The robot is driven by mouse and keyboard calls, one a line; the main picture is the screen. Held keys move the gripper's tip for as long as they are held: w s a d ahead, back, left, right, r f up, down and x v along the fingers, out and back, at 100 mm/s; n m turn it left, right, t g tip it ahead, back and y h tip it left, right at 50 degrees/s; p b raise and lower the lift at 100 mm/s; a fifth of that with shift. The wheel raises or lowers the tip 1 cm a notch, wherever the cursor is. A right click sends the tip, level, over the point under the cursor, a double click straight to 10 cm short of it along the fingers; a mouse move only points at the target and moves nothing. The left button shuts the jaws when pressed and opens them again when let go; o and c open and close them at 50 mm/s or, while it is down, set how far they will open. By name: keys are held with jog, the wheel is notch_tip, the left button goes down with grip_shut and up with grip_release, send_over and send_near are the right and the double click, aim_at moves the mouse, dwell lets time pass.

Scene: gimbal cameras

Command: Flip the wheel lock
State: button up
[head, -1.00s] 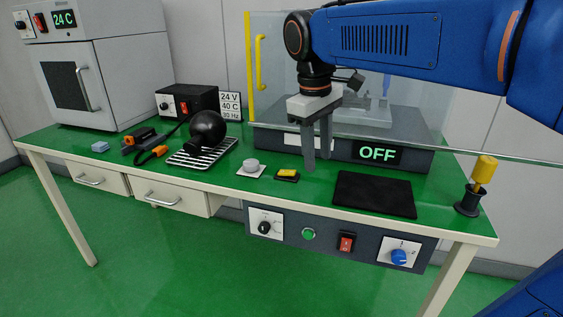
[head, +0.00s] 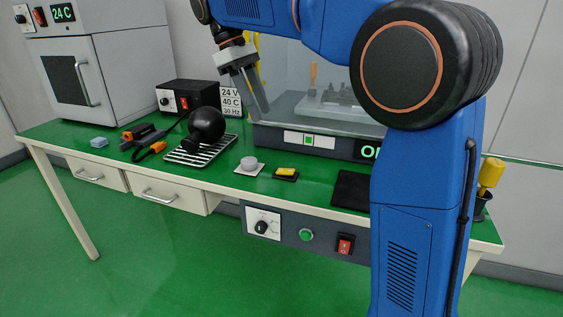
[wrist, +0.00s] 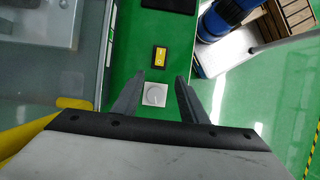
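No part is labelled as the wheel lock. The likeliest part I see is a small yellow rocker on a black base (head: 286,173), near the front edge of the green bench; I cannot tell which way it is set. It also shows in the wrist view (wrist: 160,55), beyond my fingertips. Beside it, to the left, is a round grey knob on a white square plate (head: 250,165), seen between my fingers in the wrist view (wrist: 155,95). My gripper (head: 258,108) is open and empty, raised above the bench with its fingers tilted.
A black ball (head: 207,124) sits by a striped rack (head: 185,156) on the left. A clear-walled case with a dark base (head: 270,138) stands behind. Knobs and switches line the front panel (head: 283,230).

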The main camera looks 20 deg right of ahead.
aim_at(286, 170)
jog(key=x, duration=1.6)
jog(key=shift+f, duration=0.35)
grip_shut()
